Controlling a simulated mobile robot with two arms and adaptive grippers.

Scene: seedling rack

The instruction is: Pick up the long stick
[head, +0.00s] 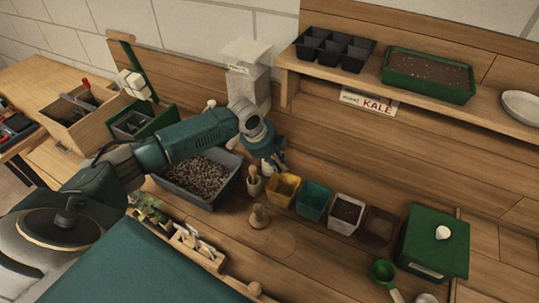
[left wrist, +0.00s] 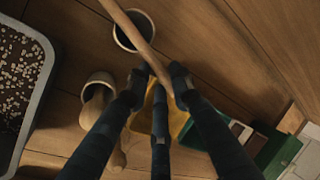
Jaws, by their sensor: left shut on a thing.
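My left gripper (head: 273,166) is above the bench, between the gravel tray and the yellow pot. In the left wrist view its dark fingers (left wrist: 168,75) are shut on a long pale wooden stick (left wrist: 138,38). The stick runs slantwise from the top edge down to the fingertips. A small cup (left wrist: 124,35) with a dark inside lies behind the stick. My right gripper does not show.
A grey tray of gravel-like bits (head: 232,184) stands left of the cup. Yellow (head: 283,190), teal (head: 312,200) and white (head: 345,215) pots stand to the right, then a green box (head: 436,241). A shelf (head: 288,66) overhangs behind.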

